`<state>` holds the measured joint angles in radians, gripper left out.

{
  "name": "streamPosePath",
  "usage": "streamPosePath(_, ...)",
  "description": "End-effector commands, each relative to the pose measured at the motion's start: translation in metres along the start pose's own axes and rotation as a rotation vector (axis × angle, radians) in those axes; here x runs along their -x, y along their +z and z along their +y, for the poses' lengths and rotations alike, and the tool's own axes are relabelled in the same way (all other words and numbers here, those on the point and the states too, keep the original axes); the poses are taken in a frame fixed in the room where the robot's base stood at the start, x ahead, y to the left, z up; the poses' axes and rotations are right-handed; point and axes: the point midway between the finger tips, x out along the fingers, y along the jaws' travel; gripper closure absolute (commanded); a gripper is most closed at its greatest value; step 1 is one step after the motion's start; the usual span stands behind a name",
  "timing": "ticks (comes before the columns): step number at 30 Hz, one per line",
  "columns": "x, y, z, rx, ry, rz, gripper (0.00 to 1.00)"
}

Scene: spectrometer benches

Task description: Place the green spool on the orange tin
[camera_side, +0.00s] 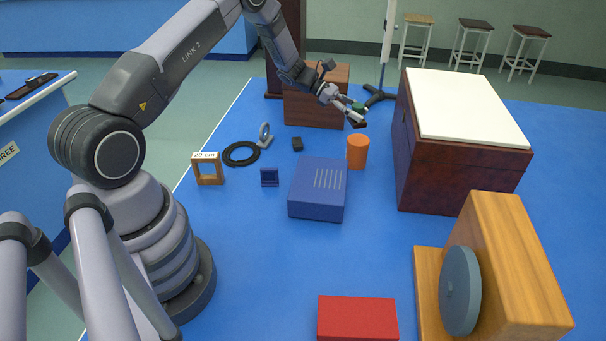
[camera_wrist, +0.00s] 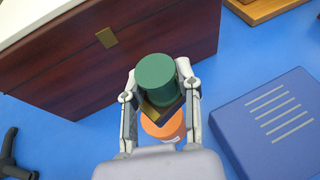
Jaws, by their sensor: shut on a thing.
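My gripper (camera_wrist: 159,100) is shut on the green spool (camera_wrist: 156,78), which shows as a green cylinder between the two fingers in the wrist view. In the side view the green spool (camera_side: 358,107) is small and partly covered by the fingers of my gripper (camera_side: 358,116). The orange tin (camera_side: 357,152) stands upright on the blue bench top. In the side view the spool is above the tin, apart from it. In the wrist view the orange tin (camera_wrist: 164,127) is partly hidden behind the spool and the fingers.
A dark wooden chest with a white top (camera_side: 465,108) stands right of the tin. A blue slotted box (camera_side: 318,188) is in front of it. A brown wooden block (camera_side: 316,108) and a black stand foot (camera_side: 377,96) are behind. A black ring (camera_side: 241,154) lies left.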

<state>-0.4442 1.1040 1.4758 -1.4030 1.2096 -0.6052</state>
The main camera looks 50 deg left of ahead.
Motion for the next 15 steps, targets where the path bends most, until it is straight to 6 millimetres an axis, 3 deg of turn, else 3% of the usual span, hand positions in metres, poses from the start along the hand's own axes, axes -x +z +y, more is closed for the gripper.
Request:
streamPosePath(4, -0.013, -0.015, 0.014, -0.002, -0.001, 0.0, 1.0)
streamPosePath(10, -0.02, -0.024, 0.022, -0.003, -0.001, 0.0, 1.0)
streamPosePath(15, -0.03, -0.047, 0.022, 0.001, 0.0, -0.001, 1.0)
